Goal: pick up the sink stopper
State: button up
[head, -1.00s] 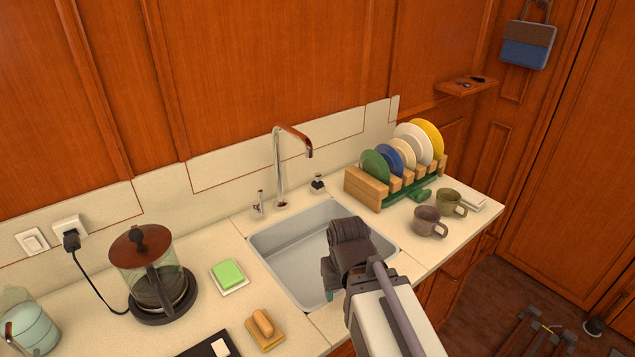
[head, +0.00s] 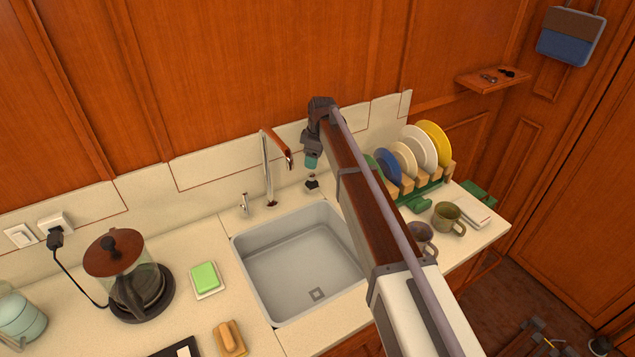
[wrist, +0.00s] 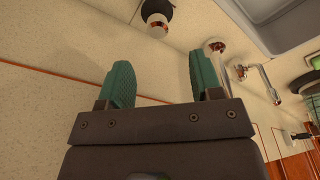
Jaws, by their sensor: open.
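The sink stopper (head: 312,183), small and dark with a knob on top, stands on the counter behind the sink, right of the tap. In the wrist view the stopper (wrist: 154,10) is at the top edge, partly cut off, as a black disc with a shiny knob. My gripper (head: 311,163) is just above the stopper in the head view, teal fingers pointing down. In the wrist view my gripper (wrist: 162,68) is open and empty, and the stopper lies beyond the fingertips, not between them.
The tap (head: 267,165) rises close to the left of my gripper. The empty sink (head: 290,260) is in front. The dish rack (head: 440,180) with plates stands to the right, partly behind my arm. The backsplash (head: 215,165) is close behind.

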aim_at(312, 174)
jog(key=f+b, duration=0.2)
jog(key=f, duration=0.1)
jog(key=f+b, duration=0.2)
jog(key=f, duration=0.1)
jog(key=f+b, duration=0.2)
jog(key=b, duration=0.1)
jog(key=shift+w+a+f, duration=0.25)
jog(key=shift+a+f, duration=0.15)
jog(key=shift+r, duration=0.25)
jog(key=c, duration=1)
jog(key=shift+p, duration=0.3)
notch_tip(312, 174, up, 18)
jog(key=p, duration=1.8)
